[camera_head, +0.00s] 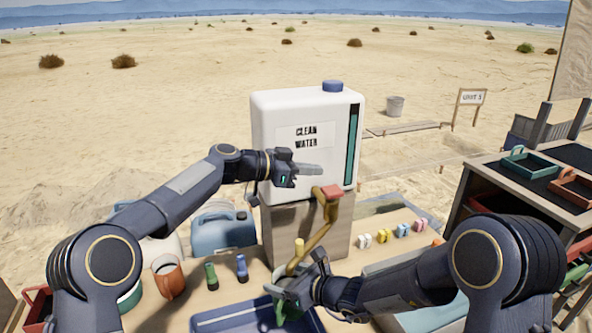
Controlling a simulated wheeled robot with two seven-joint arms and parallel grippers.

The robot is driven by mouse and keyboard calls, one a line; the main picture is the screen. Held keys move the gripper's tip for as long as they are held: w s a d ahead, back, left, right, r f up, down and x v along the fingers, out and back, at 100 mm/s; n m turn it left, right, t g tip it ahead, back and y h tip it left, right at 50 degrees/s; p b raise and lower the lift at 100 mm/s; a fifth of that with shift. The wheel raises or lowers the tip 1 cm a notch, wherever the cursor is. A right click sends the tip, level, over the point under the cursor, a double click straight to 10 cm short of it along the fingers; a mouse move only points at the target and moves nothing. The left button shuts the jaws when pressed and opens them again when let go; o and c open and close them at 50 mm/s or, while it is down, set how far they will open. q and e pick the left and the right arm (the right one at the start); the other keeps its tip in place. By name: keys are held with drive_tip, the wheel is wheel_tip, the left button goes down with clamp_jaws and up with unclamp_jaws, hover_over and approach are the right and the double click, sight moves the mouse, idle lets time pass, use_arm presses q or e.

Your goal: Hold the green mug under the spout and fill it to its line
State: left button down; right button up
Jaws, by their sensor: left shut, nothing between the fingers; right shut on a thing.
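The white water tank (280,115), lettered "CLEAN WATER", stands on a wooden block and has a level strip on its right side. A brass spout (318,236) curves down from its front, with a red tap handle (333,191) at its top. My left gripper (320,170) is shut and empty, in front of the tank and just above the red handle; I cannot tell if it touches. My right gripper (300,284) is shut on the green mug (290,307), at the spout's lower end. The mug is partly hidden by the gripper, and its line and inside cannot be made out.
A blue tray (215,319) lies below the mug. A brown-red mug (168,277), a green bottle (210,275), a blue bottle (242,267) and a blue jug (223,235) stand left. Small coloured blocks (384,236) lie right of the tank. A dark shelf (490,178) stands further right.

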sight(324, 193)
use_arm(q)
drive_tip(key=x, duration=0.3)
drive_tip(key=shift+d+f, duration=0.1)
drive_tip(key=shift+d, duration=0.3)
drive_tip(key=shift+a+f, duration=0.15)
drive_tip(key=shift+f, duration=1.8)
drive_tip(key=shift+f, duration=1.2)
idle(1.1)
drive_tip(key=s+a+r, duration=0.3)
drive_tip(key=a+r, duration=0.4)
drive_tip(key=a, duration=0.2)
